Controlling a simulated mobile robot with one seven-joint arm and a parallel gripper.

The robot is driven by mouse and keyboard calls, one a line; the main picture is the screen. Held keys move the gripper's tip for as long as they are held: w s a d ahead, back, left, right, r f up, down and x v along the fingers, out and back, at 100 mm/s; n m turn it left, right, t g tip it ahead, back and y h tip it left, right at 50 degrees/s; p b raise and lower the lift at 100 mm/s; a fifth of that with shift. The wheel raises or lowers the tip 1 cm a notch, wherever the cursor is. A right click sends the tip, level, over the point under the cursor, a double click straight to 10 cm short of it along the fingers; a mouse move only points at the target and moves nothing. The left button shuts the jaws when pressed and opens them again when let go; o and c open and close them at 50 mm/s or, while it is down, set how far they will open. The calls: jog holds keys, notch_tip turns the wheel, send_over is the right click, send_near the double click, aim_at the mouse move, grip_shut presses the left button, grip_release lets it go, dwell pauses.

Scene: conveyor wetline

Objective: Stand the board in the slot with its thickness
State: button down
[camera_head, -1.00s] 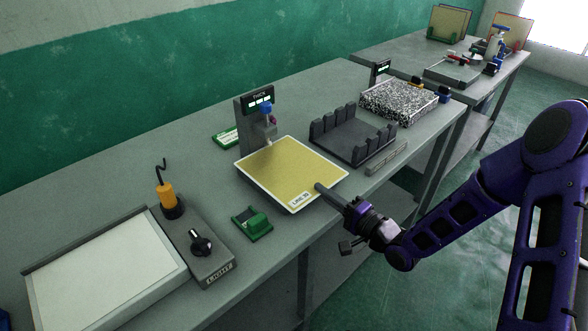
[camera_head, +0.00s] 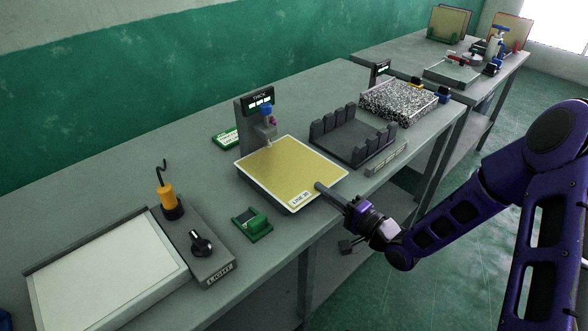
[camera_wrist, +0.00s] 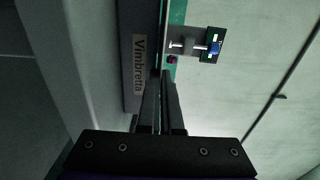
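The yellow board (camera_head: 290,168) with a pale rim and a white label lies flat under the probe of the gauge (camera_head: 256,122) marked THICK. My gripper (camera_head: 320,187) is at the board's front right edge, its fingertips overlapping that edge. In the wrist view my gripper's fingers (camera_wrist: 162,80) are close together with a narrow gap; I cannot tell whether they press on the board, which is edge-on or hidden there. The gauge's probe and blue knob (camera_wrist: 212,46) show beyond the tips. A dark grey slotted rack (camera_head: 352,143) stands right of the board, its slots empty.
A small green block (camera_head: 253,223) sits in front of the board. A light box (camera_head: 110,272) and an orange-handled tool (camera_head: 168,198) are at left. A speckled block (camera_head: 397,101) stands beyond the rack. The bench's front edge runs below my gripper.

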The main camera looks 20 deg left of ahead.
jog(key=shift+r, duration=0.4)
jog(key=shift+r+p, duration=0.45)
jog(key=shift+r, duration=2.55)
jog(key=shift+d, duration=0.1)
